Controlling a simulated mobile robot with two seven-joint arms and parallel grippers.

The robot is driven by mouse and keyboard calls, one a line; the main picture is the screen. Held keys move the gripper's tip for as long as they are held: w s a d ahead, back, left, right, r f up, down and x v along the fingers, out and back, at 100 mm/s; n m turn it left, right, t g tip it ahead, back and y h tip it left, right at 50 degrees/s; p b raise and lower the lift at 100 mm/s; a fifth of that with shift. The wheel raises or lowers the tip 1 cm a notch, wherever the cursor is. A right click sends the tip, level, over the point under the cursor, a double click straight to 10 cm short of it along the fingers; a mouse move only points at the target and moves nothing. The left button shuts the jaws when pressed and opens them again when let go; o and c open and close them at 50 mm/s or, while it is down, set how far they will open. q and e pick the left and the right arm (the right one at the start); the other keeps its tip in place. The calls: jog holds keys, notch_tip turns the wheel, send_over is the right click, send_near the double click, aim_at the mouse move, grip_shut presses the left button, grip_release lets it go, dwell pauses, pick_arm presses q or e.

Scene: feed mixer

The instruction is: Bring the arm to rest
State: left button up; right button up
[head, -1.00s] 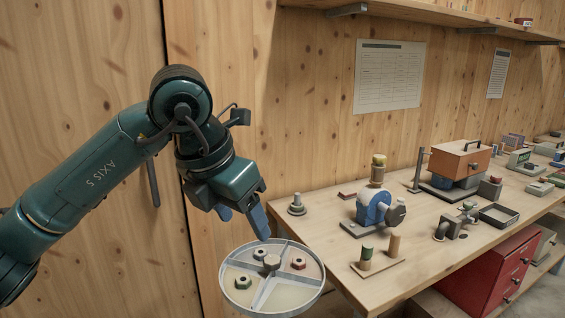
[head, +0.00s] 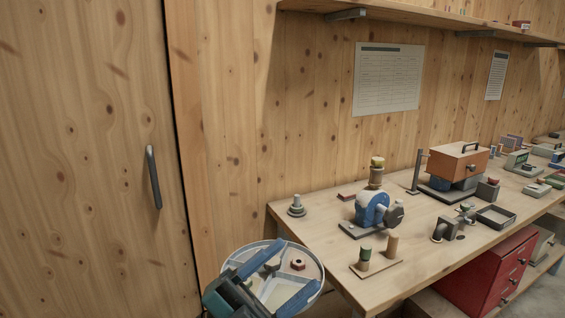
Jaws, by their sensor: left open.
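My left gripper (head: 294,270) is low in the head view, in front of the round divided tray (head: 314,266). Its two blue fingers are spread apart and point up and to the right across the picture of the tray. I see nothing held. How high the gripper is over the tray I cannot tell. The gripper body hides the tray's left and front parts. My right gripper is not in view.
The workbench (head: 330,262) stands right of the tray, with a blue machine (head: 371,208), a pegged board (head: 378,268) and an orange-topped box (head: 458,163) on it. Red drawers (head: 490,275) are beneath. A wooden door with a dark handle (head: 153,177) is at left.

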pick_arm(q)
jog(key=w+a+f+n+t+y, duration=0.2)
jog(key=a+f+n+t+y, duration=0.4)
jog(key=f+n+t+y, duration=0.6)
jog(key=s+a+f+n+g+y, duration=0.2)
jog(key=s+a+f+n+g, duration=0.1)
jog(key=f, duration=0.4)
jog(key=s+a+f+n+g+y, duration=0.2)
jog(key=s+f+n+g+y, duration=0.1)
jog(key=s+f, duration=0.3)
jog(key=s+a+f+n+g+y, duration=0.2)
jog(key=s+f+n+g, duration=0.3)
jog(key=f, duration=0.4)
jog(key=shift+a+f+p, duration=0.2)
jog(key=shift+a+p, duration=0.15)
jog(key=shift+a, duration=0.45)
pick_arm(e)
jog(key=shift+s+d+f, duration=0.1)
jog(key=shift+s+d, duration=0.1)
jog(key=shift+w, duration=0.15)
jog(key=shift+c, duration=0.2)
